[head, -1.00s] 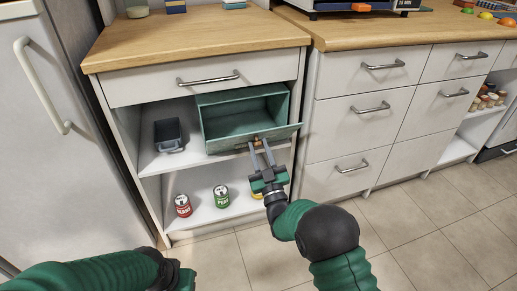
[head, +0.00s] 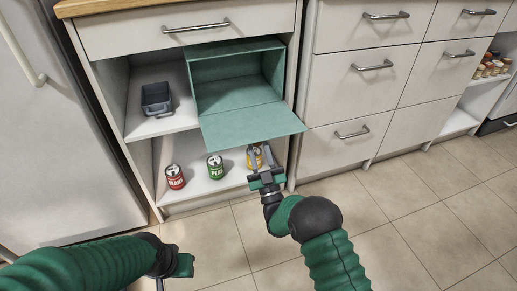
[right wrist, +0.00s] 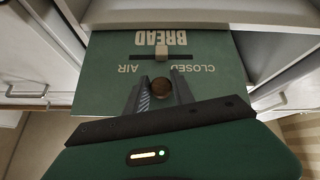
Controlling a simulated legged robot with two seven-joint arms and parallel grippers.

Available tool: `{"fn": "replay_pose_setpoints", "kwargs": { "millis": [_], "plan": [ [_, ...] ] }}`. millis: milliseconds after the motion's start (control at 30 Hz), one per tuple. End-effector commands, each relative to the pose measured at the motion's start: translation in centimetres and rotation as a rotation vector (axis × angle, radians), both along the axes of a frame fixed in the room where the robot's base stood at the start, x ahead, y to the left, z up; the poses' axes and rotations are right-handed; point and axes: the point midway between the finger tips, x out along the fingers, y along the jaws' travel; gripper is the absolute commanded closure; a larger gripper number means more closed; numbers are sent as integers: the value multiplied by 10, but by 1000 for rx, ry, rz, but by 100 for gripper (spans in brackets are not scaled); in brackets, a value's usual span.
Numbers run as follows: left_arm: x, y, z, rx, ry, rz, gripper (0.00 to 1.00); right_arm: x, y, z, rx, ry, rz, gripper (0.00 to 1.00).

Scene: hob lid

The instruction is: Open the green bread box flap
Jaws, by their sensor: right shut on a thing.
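The green bread box (head: 228,75) sits on the upper shelf of the open cabinet, its inside bare. Its flap (head: 252,127) is swung down and out, about level, past the shelf edge. In the right wrist view the flap's outer face (right wrist: 105,75) shows the upside-down words BREAD and CLOSED AIR. A round brown knob (right wrist: 160,90) is between my right fingers, with a tan slider (right wrist: 163,62) beyond it. My right gripper (head: 262,155) is below the flap, shut on the knob, which the flap hides from the head view. My left gripper (head: 172,268) is low and away; its fingers are unclear.
A dark blue-grey tub (head: 157,99) stands left of the box. Red (head: 175,176), green (head: 215,166) and yellow (head: 254,158) cans stand on the lower shelf, the yellow one close behind my right gripper. Closed drawers (head: 360,85) are right; a fridge (head: 60,150) is left.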

Motion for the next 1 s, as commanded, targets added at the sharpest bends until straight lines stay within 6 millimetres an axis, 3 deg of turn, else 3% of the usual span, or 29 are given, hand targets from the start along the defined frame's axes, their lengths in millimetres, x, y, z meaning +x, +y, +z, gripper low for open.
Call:
{"fn": "replay_pose_setpoints", "kwargs": {
  "millis": [133,600,633,700,767,1000],
  "plan": [
    [0,0,-11,0,0,0,64,1,4,-7,8,-28,8,100],
    [0,0,-11,0,0,0,64,2,5,-3,14,-47,9,100],
    [0,0,-11,0,0,0,64,2,5,-3,13,-47,9,67],
    [0,0,-11,0,0,0,64,1,5,-3,14,-47,9,58],
    [0,0,-11,0,0,0,64,1,4,-3,13,-47,7,50],
    [0,0,-12,0,0,0,64,1,2,-4,14,-46,4,50]
  ]
}}
